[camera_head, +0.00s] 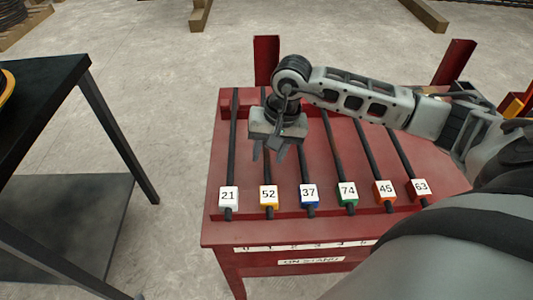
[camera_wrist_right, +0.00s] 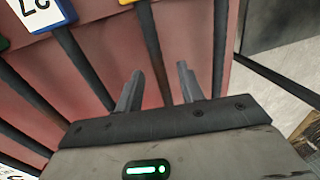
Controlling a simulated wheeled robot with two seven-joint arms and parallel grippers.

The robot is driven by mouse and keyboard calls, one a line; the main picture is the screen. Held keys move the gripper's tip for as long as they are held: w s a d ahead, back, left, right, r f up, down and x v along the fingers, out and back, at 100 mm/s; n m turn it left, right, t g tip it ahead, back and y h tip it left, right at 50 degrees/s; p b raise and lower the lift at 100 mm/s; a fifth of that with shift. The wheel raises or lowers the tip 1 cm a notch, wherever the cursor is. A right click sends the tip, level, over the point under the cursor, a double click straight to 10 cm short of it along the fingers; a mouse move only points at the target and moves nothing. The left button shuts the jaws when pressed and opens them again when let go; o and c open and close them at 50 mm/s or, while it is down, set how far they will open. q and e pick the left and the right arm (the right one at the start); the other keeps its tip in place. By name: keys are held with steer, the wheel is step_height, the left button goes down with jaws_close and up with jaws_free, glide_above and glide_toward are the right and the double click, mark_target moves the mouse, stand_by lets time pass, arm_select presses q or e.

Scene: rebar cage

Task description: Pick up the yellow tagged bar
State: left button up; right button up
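The yellow tagged bar (camera_head: 266,170) is a dark rod with a tag marked 52. It lies second from the left on the red stand (camera_head: 330,236). My right gripper (camera_head: 270,150) is over the bar's middle, pointing down, and hides part of it. The fingers are apart and grip nothing. I cannot tell how far above the bar they are. My left gripper is not in view.
Parallel bars lie close on both sides: the white-tagged 21 (camera_head: 229,195) at left and the blue-tagged 37 (camera_head: 309,193) at right, with several others farther right. Red posts (camera_head: 266,60) stand at the stand's back. A dark table (camera_head: 40,95) stands left, with clear floor between.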

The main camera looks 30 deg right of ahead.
steer(key=shift+f, duration=0.35)
jaws_close()
steer(key=shift+w+r, duration=0.1)
steer(key=shift+r, duration=0.05)
